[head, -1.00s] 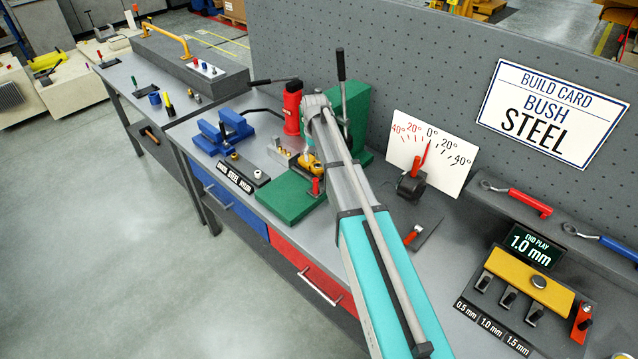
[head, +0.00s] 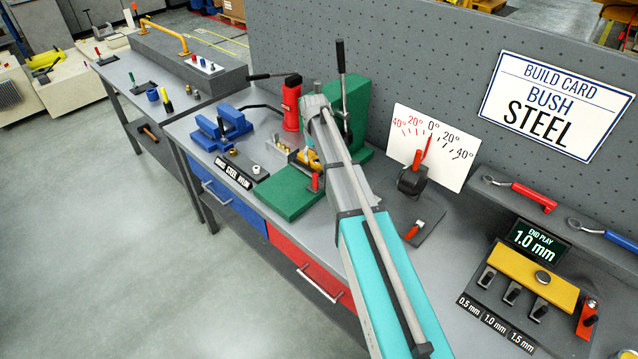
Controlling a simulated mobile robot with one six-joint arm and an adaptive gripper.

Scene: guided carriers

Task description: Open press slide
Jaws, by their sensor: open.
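The green press (head: 352,105) stands at the back of the bench, with an upright black-knobbed lever (head: 341,75). Its green base plate (head: 290,193) reaches toward the front edge. A small red-topped handle (head: 315,182) stands at the plate's right side. Metal and yellow parts lie around the press's work area, and I cannot tell which one is the slide. My arm comes from the lower right and its end is over the press. My gripper (head: 307,152) is mostly hidden behind my own arm, low at the work area; contact with the press cannot be seen.
Left of the press are a red arbor-like tool (head: 291,103), a blue vise (head: 221,130) and a bush holder (head: 242,165). To the right are an angle dial (head: 432,148), an orange-handled switch plate (head: 425,220) and an end-play station (head: 530,278). A pegboard closes the back.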

